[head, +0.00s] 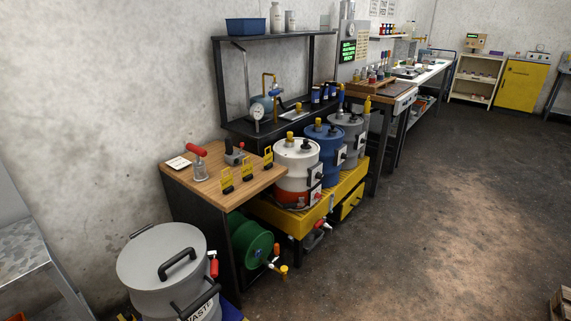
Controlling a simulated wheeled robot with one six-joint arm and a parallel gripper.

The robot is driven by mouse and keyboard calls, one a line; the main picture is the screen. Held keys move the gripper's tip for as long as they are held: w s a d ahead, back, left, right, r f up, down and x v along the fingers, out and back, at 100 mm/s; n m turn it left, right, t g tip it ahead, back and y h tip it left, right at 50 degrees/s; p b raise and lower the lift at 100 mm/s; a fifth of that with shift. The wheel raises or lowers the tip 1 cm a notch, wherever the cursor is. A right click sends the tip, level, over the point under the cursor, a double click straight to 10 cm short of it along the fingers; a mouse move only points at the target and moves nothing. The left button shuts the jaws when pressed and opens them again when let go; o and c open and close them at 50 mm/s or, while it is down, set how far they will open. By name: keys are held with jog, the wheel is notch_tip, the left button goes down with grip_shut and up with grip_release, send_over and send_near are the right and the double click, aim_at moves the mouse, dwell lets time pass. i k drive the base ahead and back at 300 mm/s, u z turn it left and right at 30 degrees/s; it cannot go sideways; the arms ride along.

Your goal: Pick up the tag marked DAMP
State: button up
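Three small yellow tags with dark lower parts stand in a row along the front right edge of a wooden-topped bench (225,202). They are the near tag (227,175), the middle tag (247,165) and the far tag (268,155). Their lettering is too small to read, so I cannot tell which one is marked DAMP. My gripper is not in view.
A red-handled tool (197,160) and a white card (178,163) are on the bench. A grey lidded waste bin (150,262) stands in front of it. White, blue and grey drums stand on a yellow pallet (262,212) beside it.

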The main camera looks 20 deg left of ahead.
aim_at(268, 159)
jog(key=z, duration=0.15)
jog(key=i, duration=1.45)
jog(key=u, duration=0.3)
jog(key=i, duration=0.95)
jog(key=u, duration=1.45)
jog(key=i, duration=1)
jog(key=u, duration=0.95)
